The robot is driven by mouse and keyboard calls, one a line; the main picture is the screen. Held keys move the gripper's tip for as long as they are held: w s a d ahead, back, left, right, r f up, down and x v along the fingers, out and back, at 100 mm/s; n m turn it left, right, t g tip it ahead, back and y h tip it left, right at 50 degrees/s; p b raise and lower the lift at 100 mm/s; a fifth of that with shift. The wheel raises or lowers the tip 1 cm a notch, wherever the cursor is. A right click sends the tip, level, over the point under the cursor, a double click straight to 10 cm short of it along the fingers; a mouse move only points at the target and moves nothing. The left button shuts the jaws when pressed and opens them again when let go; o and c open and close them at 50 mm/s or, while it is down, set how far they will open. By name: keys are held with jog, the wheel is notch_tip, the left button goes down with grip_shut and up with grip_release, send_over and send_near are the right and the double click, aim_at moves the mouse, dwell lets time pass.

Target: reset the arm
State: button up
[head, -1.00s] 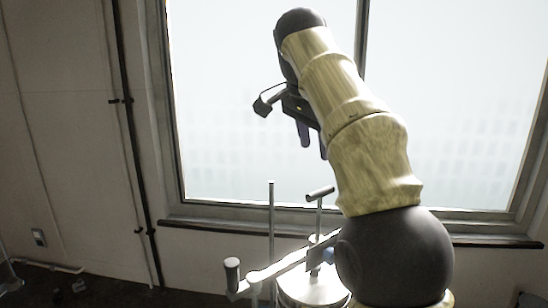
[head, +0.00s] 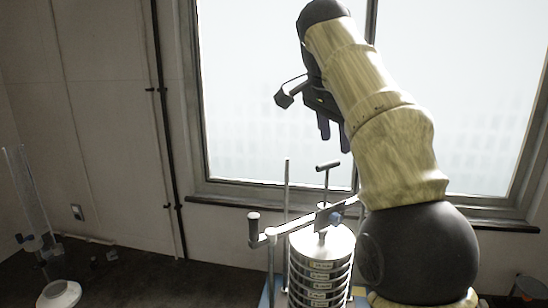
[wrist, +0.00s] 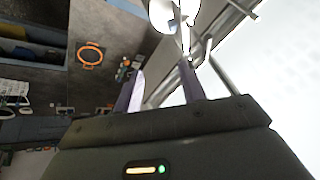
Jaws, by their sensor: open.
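My arm rises at the right of the head view and bends up and to the left in front of the window. My gripper (head: 334,136) hangs from its end with the fingers apart and nothing between them. In the wrist view the two fingers of my gripper (wrist: 160,90) also stand apart and empty. The sieve shaker (head: 318,262) stands below my gripper in the head view, a stack of round sieves with rods and a clamp bar on top. My gripper is clear of it. The shaker's lower part is cut off by the frame.
A large window (head: 270,100) fills the back wall. At the far left stands a clear upright tube on a round white base (head: 60,294). The wrist view shows an orange ring (wrist: 90,55) and several small items on the floor or a bench; I cannot tell which.

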notch_tip(320, 180, down, 29)
jog(key=d+n+y+b, duration=0.1)
jog(key=n+b, duration=0.6)
jog(key=b, duration=0.1)
jog(key=s+d+f+n+b, duration=0.1)
jog(key=s+f+b, duration=0.1)
jog(key=s+f, duration=0.4)
jog(key=s+f+n+g+y+b, duration=0.1)
jog(key=s+f, duration=0.5)
jog(key=f, duration=0.6)
jog(key=s+d+f+n+b, duration=0.1)
jog(key=s+f+n+b, duration=0.1)
jog(key=s+f, duration=0.4)
notch_tip(320, 180, down, 4)
jog(key=shift+s+d+r+n+g+b, duration=0.1)
jog(key=shift+s+d+n+g+b, duration=0.25)
jog(key=shift+b, duration=0.45)
jog(key=shift+c, duration=0.4)
